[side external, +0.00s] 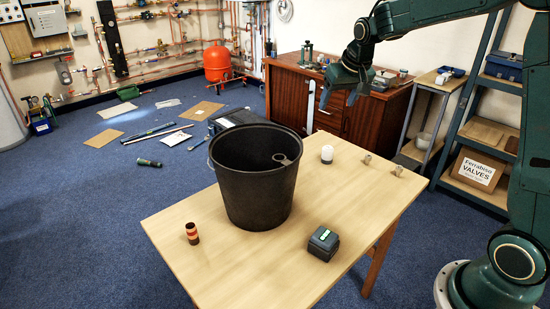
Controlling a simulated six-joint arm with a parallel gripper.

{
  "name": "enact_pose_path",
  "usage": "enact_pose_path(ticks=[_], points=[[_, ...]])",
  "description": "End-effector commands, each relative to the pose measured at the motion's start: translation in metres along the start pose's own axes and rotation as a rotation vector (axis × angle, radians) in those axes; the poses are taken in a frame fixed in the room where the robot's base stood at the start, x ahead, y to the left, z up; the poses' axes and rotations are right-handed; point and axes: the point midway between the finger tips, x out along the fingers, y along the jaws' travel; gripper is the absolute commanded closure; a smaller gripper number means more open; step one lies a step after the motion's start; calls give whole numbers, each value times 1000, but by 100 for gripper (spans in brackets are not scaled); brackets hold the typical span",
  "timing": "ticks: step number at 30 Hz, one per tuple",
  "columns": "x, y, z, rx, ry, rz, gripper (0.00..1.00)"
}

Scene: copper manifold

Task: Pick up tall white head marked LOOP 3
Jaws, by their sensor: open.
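A small white cylindrical head (327,154) stands upright near the back edge of the wooden table, right of a black bucket. Any marking on it is too small to read. My gripper (338,97) is open and empty. It hangs in the air with its fingers pointing down, above the white head in the picture and clear of it. How far apart they are in depth I cannot tell from this one view.
The large black bucket (253,190) stands on the table (262,270). A brown cylinder with a red band (192,233) is at left, a dark box with a green label (323,243) in front. Two small metal fittings (367,158) (398,170) lie at right. The table's right middle is clear.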

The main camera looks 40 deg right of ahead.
Motion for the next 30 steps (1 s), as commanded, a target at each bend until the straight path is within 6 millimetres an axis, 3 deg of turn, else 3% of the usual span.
enact_pose_path(ticks=[9,21,25,30], points=[[88,32,-40,94,-17,47,34],[200,81,-60,200,-31,100,34],[222,91,-60,220,-33,110,34],[234,97,-60,230,-32,116,34]])
